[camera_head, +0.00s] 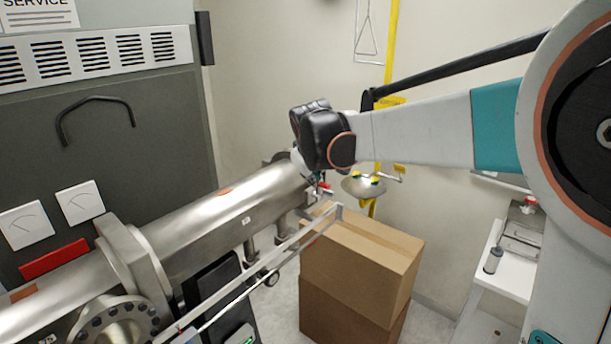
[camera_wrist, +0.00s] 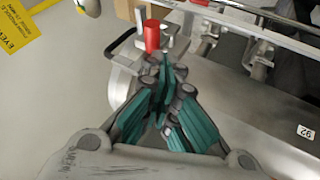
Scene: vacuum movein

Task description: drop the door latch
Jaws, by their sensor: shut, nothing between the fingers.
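The door latch shows in the wrist view as a red cylindrical grip (camera_wrist: 152,36) on a pale metal bracket, just beyond my fingertips. In the head view a small red part (camera_head: 326,187) shows at the end of the steel tube, beside my gripper (camera_head: 318,180). My gripper (camera_wrist: 161,62) has its teal fingers drawn together at the tips with nothing between them. Its tips are close to the red grip; I cannot tell whether they touch it. In the head view my arm's wrist hides part of the tube's end.
The large steel tube (camera_head: 225,205) runs along the left and centre. A thin metal rail (camera_head: 262,262) runs beside it. Stacked cardboard boxes (camera_head: 362,250) stand below. A yellow-piped eyewash bowl (camera_head: 364,187) is by the wall. A white side table (camera_head: 500,275) stands at right.

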